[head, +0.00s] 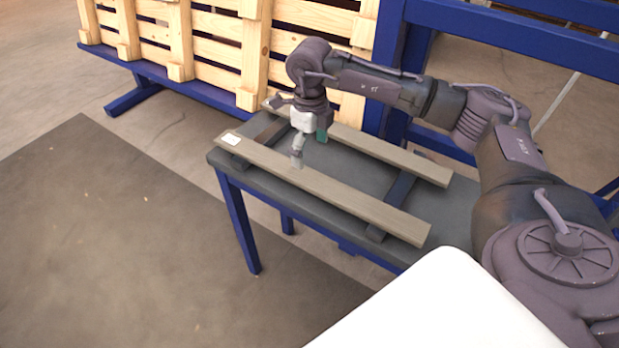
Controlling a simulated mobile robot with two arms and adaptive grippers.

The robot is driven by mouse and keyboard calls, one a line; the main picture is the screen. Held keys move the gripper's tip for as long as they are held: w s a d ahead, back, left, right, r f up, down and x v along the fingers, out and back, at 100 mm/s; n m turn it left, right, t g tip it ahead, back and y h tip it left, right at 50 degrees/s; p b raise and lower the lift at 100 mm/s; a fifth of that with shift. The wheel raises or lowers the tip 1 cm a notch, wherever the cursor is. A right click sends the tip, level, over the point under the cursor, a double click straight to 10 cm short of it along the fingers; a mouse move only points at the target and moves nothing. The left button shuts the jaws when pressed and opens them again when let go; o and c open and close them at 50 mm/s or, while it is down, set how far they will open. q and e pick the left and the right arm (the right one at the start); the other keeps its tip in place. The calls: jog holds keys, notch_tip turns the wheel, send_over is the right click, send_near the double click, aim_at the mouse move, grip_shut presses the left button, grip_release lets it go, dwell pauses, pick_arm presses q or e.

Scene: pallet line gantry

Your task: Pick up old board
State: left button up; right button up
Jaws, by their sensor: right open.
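Two weathered grey-brown boards lie roughly parallel on a dark-topped table. The near board (345,197) has a white label at its left end, and the far board (390,156) lies further back. I cannot tell which one is the old board. My right gripper (305,150) is open and points down over the near board, left of its middle. One finger overlaps the near board in the picture; I cannot tell whether it touches. The gripper hides part of the far board. My left gripper is not in view.
The table (440,209) has blue legs, and dark crosspieces (398,190) lie under the boards. A wooden pallet (215,45) stands upright on a blue frame behind the table. A blue post (387,70) rises at the back. The floor mat (120,240) at left is clear.

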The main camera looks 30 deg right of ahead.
aim_at(309, 177)
notch_tip(309, 177, down, 8)
jog(key=shift+a+f+p, duration=0.1)
jog(key=shift+p, duration=0.55)
jog(key=c, duration=1.5)
jog(key=shift+o, duration=0.2)
jog(key=shift+r, duration=0.2)
